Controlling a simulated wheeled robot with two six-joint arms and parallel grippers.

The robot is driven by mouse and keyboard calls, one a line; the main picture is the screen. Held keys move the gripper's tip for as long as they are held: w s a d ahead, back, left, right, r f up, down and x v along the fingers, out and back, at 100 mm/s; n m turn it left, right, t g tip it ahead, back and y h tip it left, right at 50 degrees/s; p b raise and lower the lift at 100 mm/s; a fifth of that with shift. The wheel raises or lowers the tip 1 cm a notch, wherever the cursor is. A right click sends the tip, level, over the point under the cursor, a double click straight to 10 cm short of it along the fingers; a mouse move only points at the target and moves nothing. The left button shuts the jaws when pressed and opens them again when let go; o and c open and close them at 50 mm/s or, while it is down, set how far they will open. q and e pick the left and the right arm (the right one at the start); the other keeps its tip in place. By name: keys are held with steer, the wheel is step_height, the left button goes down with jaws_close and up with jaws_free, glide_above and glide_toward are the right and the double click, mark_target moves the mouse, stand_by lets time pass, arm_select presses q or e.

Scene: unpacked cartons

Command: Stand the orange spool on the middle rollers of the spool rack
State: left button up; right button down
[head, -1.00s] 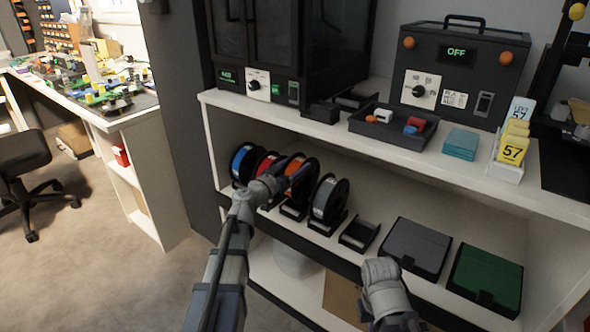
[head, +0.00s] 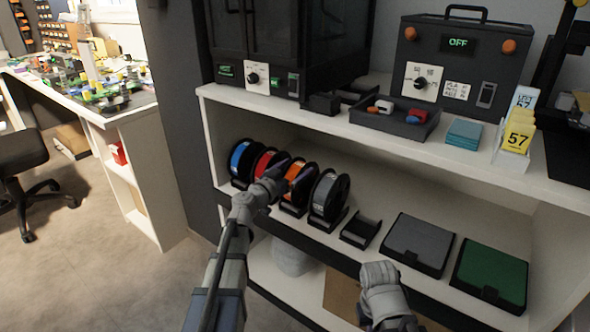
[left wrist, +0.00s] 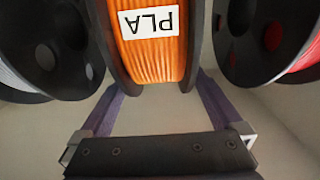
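The orange spool (head: 297,184) stands upright on a black roller cradle in the row of the spool rack (head: 293,210), between the red spool (head: 263,162) and the grey spool (head: 327,195). In the left wrist view the orange spool (left wrist: 158,55) shows a white PLA label. My left gripper (left wrist: 160,95) has its purple fingers wide apart, one toward each side of the orange spool. Their tips are hidden at its black flanges, so contact cannot be seen. My right arm (head: 384,285) shows at the bottom; its fingers are out of sight.
A blue spool (head: 241,160) stands at the row's left end. An empty black cradle (head: 360,231) is right of the grey spool. Grey (head: 417,245) and green (head: 490,276) flat boxes lie farther right. The upper shelf (head: 400,145) overhangs the spools.

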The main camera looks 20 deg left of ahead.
arm_select(q)
steer(key=shift+s, duration=0.1)
steer(key=v, duration=0.7)
steer(key=shift+s+a, duration=0.15)
steer(key=shift+s, duration=0.15)
stand_by(1.1)
